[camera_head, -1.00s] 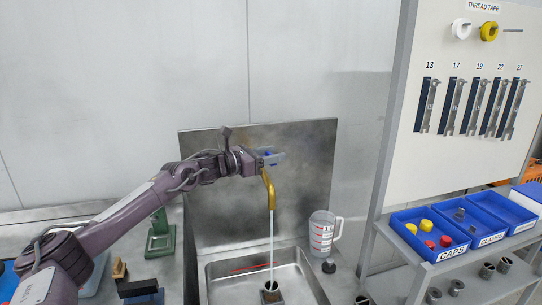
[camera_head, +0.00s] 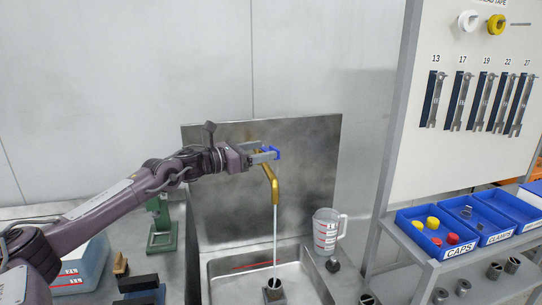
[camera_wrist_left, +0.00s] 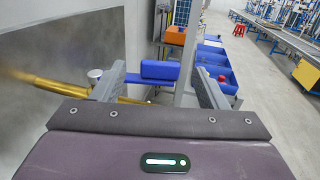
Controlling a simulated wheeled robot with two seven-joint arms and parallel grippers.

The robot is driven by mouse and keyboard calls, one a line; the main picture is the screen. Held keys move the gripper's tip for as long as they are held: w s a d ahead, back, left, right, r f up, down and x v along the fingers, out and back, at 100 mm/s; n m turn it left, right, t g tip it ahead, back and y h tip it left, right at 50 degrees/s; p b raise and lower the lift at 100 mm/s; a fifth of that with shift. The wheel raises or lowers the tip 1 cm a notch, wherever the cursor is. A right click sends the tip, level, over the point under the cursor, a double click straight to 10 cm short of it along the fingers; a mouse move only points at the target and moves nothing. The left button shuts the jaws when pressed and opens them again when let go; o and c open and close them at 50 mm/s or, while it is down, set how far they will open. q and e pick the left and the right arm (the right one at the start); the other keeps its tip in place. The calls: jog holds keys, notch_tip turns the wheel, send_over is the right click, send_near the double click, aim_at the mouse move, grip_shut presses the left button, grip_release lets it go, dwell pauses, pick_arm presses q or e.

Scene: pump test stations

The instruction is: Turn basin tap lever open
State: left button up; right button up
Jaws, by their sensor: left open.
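The basin tap is a brass spout (camera_head: 273,185) over a metal sink, and a pale stream of water (camera_head: 275,235) runs from it. Its blue lever (camera_head: 271,152) is at the top, partly hidden by my gripper. My left gripper (camera_head: 265,153) is open at the lever. In the left wrist view the blue lever (camera_wrist_left: 160,70) shows between the spread fingers of my left gripper (camera_wrist_left: 157,76); I cannot tell whether they touch it. Brass pipe (camera_wrist_left: 52,86) shows at the left there. My right gripper is in neither view.
The sink (camera_head: 225,285) holds a small grey cup (camera_head: 274,291) under the stream. A clear measuring jug (camera_head: 326,232) stands right of it. A metal splashback (camera_head: 225,215) rises behind. Blue bins (camera_head: 435,238) and a wrench board (camera_head: 460,60) are at right, a green stand (camera_head: 162,232) at left.

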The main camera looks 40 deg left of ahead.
pick_arm(q)
jog(key=b+v, duration=0.1)
jog(key=v, duration=0.1)
jog(key=shift+s+a, duration=0.1)
jog(key=shift+s, duration=0.3)
dwell(0.4)
